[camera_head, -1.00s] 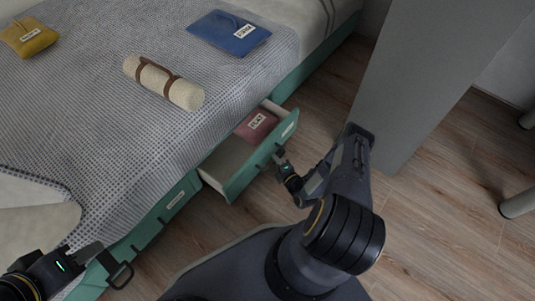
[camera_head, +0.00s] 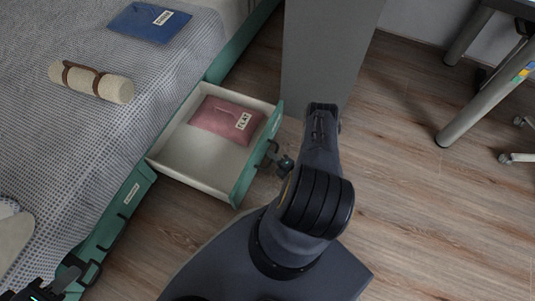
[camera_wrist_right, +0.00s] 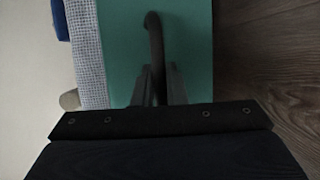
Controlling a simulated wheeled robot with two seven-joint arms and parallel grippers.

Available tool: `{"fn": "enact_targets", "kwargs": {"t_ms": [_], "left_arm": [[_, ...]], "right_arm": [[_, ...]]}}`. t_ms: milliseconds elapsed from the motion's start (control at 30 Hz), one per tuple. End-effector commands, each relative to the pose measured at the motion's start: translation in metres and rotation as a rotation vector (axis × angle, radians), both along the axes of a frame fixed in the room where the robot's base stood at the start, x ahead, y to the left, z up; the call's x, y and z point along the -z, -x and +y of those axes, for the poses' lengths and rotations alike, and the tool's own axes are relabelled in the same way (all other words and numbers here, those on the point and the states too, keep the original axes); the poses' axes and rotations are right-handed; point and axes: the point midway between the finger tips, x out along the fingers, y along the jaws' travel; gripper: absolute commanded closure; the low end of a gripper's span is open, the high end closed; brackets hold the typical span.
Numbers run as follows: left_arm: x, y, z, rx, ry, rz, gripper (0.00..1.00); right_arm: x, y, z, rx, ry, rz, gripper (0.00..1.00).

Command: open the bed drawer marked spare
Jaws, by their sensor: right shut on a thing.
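A green-fronted bed drawer (camera_head: 205,154) with pale inner walls stands pulled out from the bed side. A pink pouch (camera_head: 212,121) with a white tag lies in it. My right gripper (camera_head: 277,160) is at this drawer's front, shut on its dark handle (camera_head: 268,151). In the right wrist view the handle (camera_wrist_right: 153,28) runs down between the fingers, against the green front (camera_wrist_right: 190,55). A second green drawer front (camera_head: 128,198) to the left is closed and bears a small label, too small to read. My left gripper (camera_head: 68,281) is beside a dark handle at the lower left; its jaws are unclear.
The bed (camera_head: 80,130) carries a rolled cream blanket (camera_head: 105,86) with brown straps and a blue folder (camera_head: 150,22). A grey panel (camera_head: 325,55) stands just behind the open drawer. Desk legs (camera_head: 480,100) are at the right. Wood floor (camera_head: 420,200) is clear between.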

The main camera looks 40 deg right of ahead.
Motion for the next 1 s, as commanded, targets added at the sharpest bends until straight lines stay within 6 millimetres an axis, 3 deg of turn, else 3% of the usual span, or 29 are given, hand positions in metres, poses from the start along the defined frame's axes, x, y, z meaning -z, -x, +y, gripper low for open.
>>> {"fn": "enact_targets", "kwargs": {"t_ms": [600,633,767,1000], "left_arm": [[-0.0011,0.0,0.0,0.0,0.0,0.0,0.64],[-0.0011,0.0,0.0,0.0,0.0,0.0,0.64],[-0.0011,0.0,0.0,0.0,0.0,0.0,0.64],[-0.0011,0.0,0.0,0.0,0.0,0.0,0.64]], "right_arm": [[0.0006,0.0096,-0.0015,-0.003,-0.004,0.001,1.0],[0.0006,0.0096,-0.0015,-0.003,-0.004,0.001,0.85],[0.0005,0.0094,-0.002,-0.003,-0.003,0.001,0.68],[0.0003,0.009,-0.0028,-0.001,-0.001,0.001,0.67]]}}
